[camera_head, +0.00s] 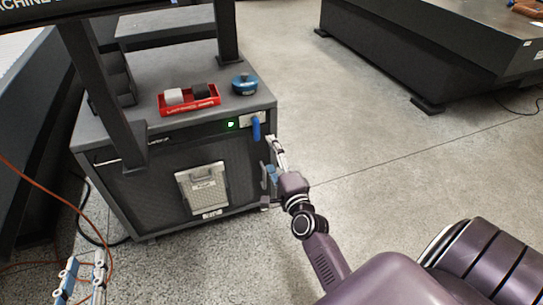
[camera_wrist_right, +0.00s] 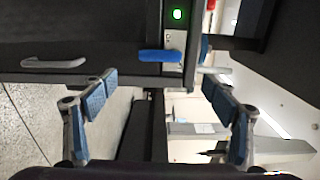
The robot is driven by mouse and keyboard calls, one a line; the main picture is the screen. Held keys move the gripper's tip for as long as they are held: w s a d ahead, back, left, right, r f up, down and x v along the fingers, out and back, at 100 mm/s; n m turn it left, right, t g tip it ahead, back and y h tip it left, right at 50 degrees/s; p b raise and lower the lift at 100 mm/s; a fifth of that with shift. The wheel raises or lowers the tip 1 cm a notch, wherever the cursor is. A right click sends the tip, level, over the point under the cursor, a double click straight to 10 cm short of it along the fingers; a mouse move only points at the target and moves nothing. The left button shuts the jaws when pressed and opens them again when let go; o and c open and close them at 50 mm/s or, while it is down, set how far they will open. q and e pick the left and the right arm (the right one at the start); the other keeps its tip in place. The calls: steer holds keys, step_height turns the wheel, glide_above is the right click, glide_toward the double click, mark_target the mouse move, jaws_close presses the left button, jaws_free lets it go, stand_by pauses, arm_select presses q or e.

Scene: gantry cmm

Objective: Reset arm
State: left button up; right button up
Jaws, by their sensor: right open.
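My right gripper (camera_head: 272,158) is at the front right corner of the dark machine cabinet (camera_head: 130,180), beside a blue handle (camera_head: 256,128). In the right wrist view my right gripper (camera_wrist_right: 158,92) is open, its blue-padded fingers wide apart with nothing between them. The blue handle (camera_wrist_right: 160,56) lies ahead of the fingers, apart from them. My left gripper (camera_head: 83,278) shows at the lower left of the head view, its two fingers apart and empty.
A green light (camera_head: 230,125) glows on the cabinet front. A red tray (camera_head: 188,101) with a white and a dark block, and a blue round object (camera_head: 244,84), sit on the cabinet top. An orange cable (camera_head: 40,182) hangs at left. Open floor (camera_head: 380,150) lies at right.

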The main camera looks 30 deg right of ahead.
steer(key=shift+a, duration=0.1)
stand_by(0.4)
